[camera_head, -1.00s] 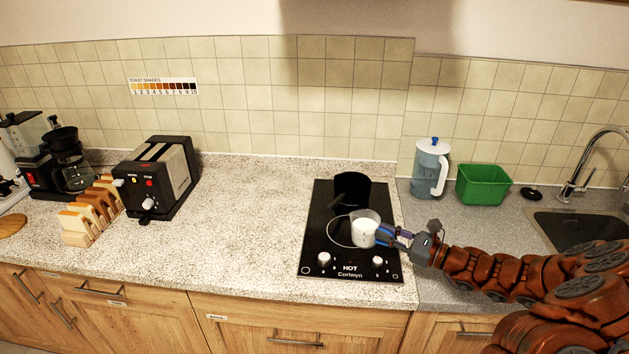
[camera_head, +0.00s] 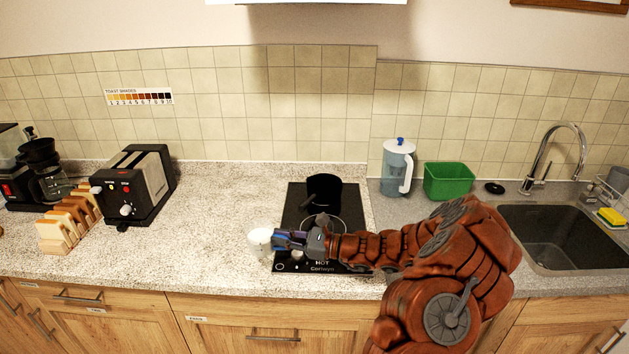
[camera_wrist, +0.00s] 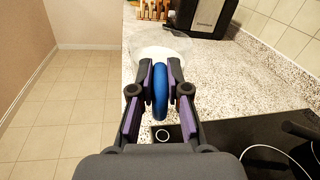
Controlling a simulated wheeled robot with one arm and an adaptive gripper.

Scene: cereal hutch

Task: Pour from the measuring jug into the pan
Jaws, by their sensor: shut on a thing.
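The measuring jug (camera_head: 260,243) is clear with white contents, just left of the hob near the counter's front edge. In the wrist view the jug (camera_wrist: 160,44) is ahead of my fingers, its blue handle (camera_wrist: 160,94) between them. My gripper (camera_head: 279,241) is shut on that handle; its fingers (camera_wrist: 160,78) also show in the wrist view. I cannot tell whether the jug touches the counter or is slightly tilted. The black pan (camera_head: 324,187) stands at the back of the hob, behind and right of the jug. The pan's inside is not clearly visible.
The black hob (camera_head: 296,212) is partly hidden by my arm. A toaster (camera_head: 148,187) and toast rack (camera_head: 66,226) are on the left. A lidded pitcher (camera_head: 397,168), green tub (camera_head: 448,181) and sink (camera_head: 560,237) are on the right. The counter between toaster and hob is clear.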

